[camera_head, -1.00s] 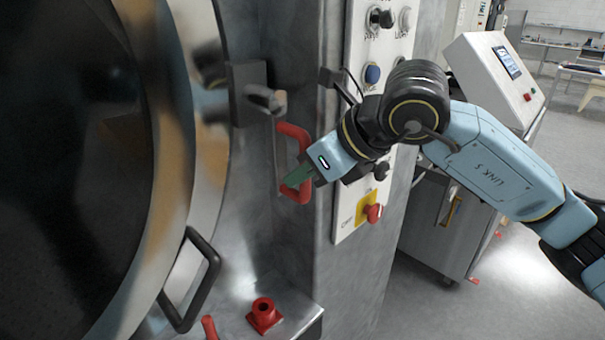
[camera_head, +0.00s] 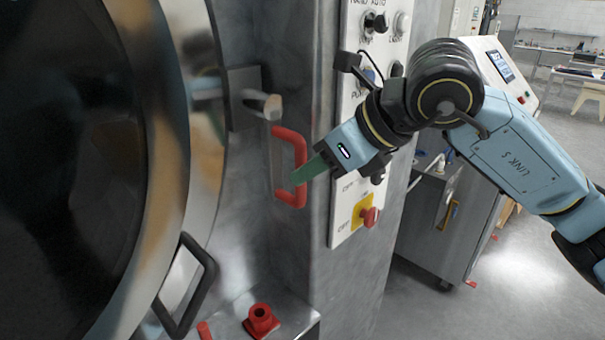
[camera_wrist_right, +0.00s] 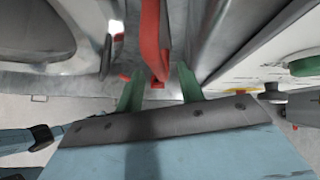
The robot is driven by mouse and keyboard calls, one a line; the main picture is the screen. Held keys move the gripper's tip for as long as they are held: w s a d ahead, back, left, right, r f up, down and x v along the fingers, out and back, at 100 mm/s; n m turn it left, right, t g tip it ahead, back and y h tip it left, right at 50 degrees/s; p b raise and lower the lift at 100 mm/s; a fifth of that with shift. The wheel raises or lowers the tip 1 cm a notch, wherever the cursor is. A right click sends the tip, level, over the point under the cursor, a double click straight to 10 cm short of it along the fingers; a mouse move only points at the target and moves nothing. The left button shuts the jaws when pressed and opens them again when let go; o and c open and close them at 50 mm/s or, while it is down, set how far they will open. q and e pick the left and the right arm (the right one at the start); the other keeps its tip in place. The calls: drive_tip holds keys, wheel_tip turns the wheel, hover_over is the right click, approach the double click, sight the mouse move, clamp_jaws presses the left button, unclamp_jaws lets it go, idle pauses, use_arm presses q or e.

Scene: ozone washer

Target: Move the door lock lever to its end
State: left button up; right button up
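The red D-shaped handle (camera_head: 301,150), which looks like the door lock lever, stands upright on the metal wall beside the round door. My right gripper (camera_head: 303,174) comes in from the right, its green fingers at the handle's lower part. In the right wrist view the two green fingers of the right gripper (camera_wrist_right: 158,78) are apart, and the red handle (camera_wrist_right: 151,40) reaches down between them with a visible gap on each side. I cannot tell whether a finger touches it. My left gripper is not in view.
A dark latch block (camera_head: 241,98) with a metal pin sits above the handle. The control panel (camera_head: 345,215) with its red knob (camera_head: 370,216) is close to the right. A black door handle (camera_head: 206,265) and a red fitting (camera_head: 261,321) are lower left.

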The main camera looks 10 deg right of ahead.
drive_tip(key=v, duration=0.9)
drive_tip(key=shift+d+r, duration=0.2)
drive_tip(key=shift+s, duration=0.15)
